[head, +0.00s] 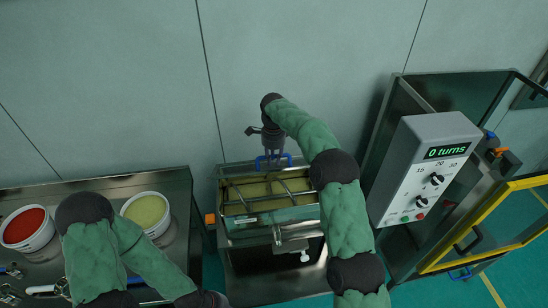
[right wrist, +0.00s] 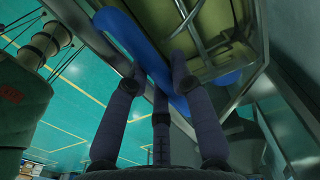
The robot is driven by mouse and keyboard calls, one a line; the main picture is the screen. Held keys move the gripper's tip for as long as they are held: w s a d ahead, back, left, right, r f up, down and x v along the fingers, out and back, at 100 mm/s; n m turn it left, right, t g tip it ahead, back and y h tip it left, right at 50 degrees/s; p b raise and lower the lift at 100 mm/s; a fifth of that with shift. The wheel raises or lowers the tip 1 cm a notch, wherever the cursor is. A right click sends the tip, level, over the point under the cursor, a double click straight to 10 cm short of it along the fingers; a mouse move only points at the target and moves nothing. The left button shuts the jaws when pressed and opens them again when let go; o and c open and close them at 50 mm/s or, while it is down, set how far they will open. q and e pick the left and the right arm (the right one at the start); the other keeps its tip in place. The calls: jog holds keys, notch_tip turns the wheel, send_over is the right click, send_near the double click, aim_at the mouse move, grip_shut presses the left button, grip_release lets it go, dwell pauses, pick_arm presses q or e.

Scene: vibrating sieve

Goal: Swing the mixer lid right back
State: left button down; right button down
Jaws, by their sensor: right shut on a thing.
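The mixer lid (head: 235,193), as I take it, is a barred metal frame with an olive-yellow panel on the steel machine in the middle of the head view. Its blue handle (head: 286,158) is at the far edge. My right gripper (head: 271,153) reaches over from the far side and is shut on this handle. In the right wrist view, its dark fingers (right wrist: 158,85) are around the blue bar (right wrist: 135,38), close under the olive panel (right wrist: 207,62). My left gripper is not in view; only its arm shows at the left.
A grey control box (head: 425,165) reading "0 turns" stands right of the machine. Beyond it is a dark frame with a yellow-edged door (head: 440,262). A steel table (head: 95,188) at the left holds a red-filled tub (head: 28,228) and a yellow-green-filled tub (head: 147,211).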

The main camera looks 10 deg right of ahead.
jog(key=shift+w+r+p, duration=1)
jog(key=shift+w+p, duration=0.15)
jog(key=shift+p, duration=1.2)
jog(key=shift+w+r+t+b, duration=0.35)
jog(key=shift+w+r+t, duration=0.1)
jog(key=shift+w, duration=0.3)
jog(key=shift+w+r+t+b, duration=0.3)
jog(key=shift+w+r+t, duration=0.1)
jog(key=shift+w, duration=0.3)
jog(key=shift+w+r+t+b, duration=0.35)
jog(key=shift+w+r, duration=0.1)
jog(key=shift+w, duration=0.3)
